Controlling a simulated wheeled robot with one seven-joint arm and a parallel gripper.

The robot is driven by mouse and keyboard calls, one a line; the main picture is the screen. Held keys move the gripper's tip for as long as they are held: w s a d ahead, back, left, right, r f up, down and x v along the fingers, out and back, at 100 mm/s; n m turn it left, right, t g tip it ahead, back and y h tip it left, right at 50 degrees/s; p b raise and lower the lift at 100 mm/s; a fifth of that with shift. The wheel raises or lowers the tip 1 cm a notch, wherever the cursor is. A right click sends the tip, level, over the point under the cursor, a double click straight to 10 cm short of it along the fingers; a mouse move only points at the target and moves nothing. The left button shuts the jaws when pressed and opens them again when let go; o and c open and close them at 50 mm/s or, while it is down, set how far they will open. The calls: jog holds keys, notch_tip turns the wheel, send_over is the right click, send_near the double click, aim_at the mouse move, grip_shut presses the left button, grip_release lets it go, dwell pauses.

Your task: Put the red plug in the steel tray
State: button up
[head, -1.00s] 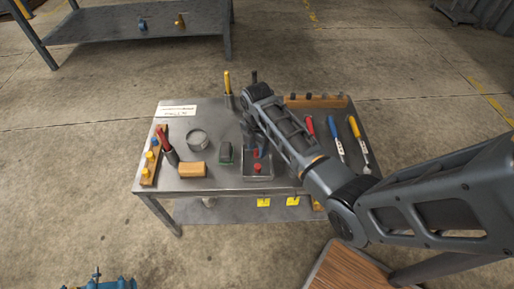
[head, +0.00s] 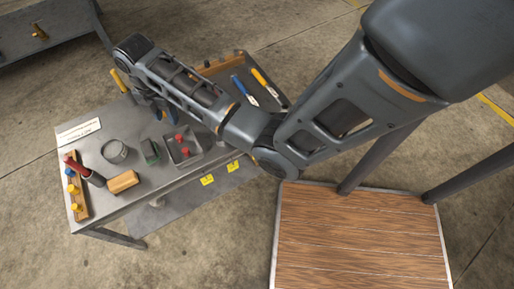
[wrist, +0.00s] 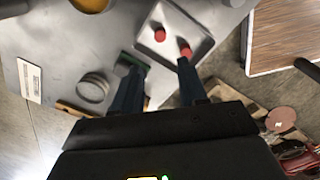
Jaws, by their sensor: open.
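The steel tray (head: 195,157) stands near the table's front edge. Two red plugs are in it, a rear one (head: 179,139) and a front one (head: 186,152). The wrist view shows the tray (wrist: 203,48) with one red plug (wrist: 160,34) near its middle and another (wrist: 185,49) near its edge, by the tip of my right finger. My gripper (wrist: 158,72) is open, with nothing between its fingers. In the head view my gripper is behind the tray, partly hidden by my arm.
A green-topped block (head: 150,151) stands left of the tray, close to my left finger. A metal ring (head: 115,151), a wooden block (head: 123,181), a red-handled tool (head: 84,170) and a pegged wooden rack (head: 78,196) are farther left. Blue (head: 244,90) and yellow (head: 265,82) handled tools lie at the right.

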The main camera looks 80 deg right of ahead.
jog(key=s+a+f+m+t, duration=0.2)
jog(key=a+f, duration=0.1)
jog(key=a, duration=0.3)
jog(key=s+a+f+m+t, duration=0.1)
jog(key=s+a+f+m, duration=0.15)
jog(key=a, duration=0.25)
jog(key=s+a+m+t, duration=0.4)
jog(key=s+a, duration=0.4)
jog(key=s, duration=0.1)
jog(key=s+a+r+m+t, duration=0.1)
jog(key=s+r+m+t, duration=0.3)
jog(key=s+r, duration=0.5)
jog(key=s+a+r+m+t, duration=0.1)
jog(key=s+r+m+t, duration=0.2)
jog(key=s+r, duration=0.5)
notch_tip(320, 180, up, 7)
jog(key=shift+s+r+m+t, duration=0.15)
jog(key=shift+s+m+t, duration=0.25)
jog(key=shift+m, duration=0.05)
jog(key=shift+a, duration=0.2)
